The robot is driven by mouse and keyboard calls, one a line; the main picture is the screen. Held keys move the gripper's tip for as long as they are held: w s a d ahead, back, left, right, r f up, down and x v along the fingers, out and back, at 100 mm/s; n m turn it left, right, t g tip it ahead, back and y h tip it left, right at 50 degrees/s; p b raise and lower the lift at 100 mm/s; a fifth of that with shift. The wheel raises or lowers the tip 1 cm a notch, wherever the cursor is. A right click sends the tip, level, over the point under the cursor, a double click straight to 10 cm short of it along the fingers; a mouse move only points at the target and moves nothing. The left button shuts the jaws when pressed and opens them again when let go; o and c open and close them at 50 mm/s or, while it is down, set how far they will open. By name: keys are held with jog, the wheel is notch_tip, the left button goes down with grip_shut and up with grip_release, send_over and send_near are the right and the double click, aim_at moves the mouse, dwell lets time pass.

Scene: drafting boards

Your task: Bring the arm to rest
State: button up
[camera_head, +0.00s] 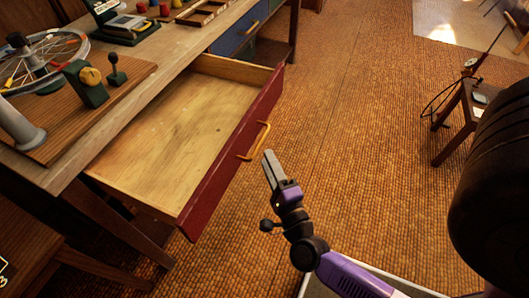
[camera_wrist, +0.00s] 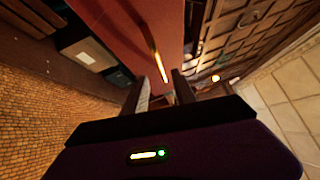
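My gripper (camera_head: 270,168) is at the end of my purple and black arm, in the middle of the head view. It is beside the red front of an open drawer (camera_head: 232,160), close to the drawer's yellow handle (camera_head: 260,140). In the wrist view the two fingers of my gripper (camera_wrist: 162,88) stand apart with nothing held between them. The handle (camera_wrist: 158,58) shows ahead of the fingertips there, in front of the red drawer face (camera_wrist: 130,40). I cannot tell exactly how wide the gap to the handle is.
The open drawer is empty and juts out from a wooden workbench (camera_head: 150,72) carrying a wheel (camera_head: 40,62) and several tools. A small stool (camera_head: 465,115) stands at the right. The woven floor (camera_head: 345,130) between is clear.

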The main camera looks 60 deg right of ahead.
jog(key=shift+s+a, duration=0.25)
dwell(0.4)
jog(key=s+a+r+n+y+p, duration=0.3)
jog(key=s+a+r+n+y, duration=0.3)
jog(key=a+n, duration=0.4)
jog(key=s+a+r+n+y+p, duration=0.3)
jog(key=s+a+r+n+y, duration=0.3)
jog(key=n, duration=1.2)
jog(key=a+r+y, duration=0.1)
jog(key=a+r, duration=0.1)
jog(key=a, duration=0.2)
jog(key=shift+s+r+t, duration=0.15)
jog(key=shift+s+t, duration=0.1)
jog(key=shift+t, duration=0.05)
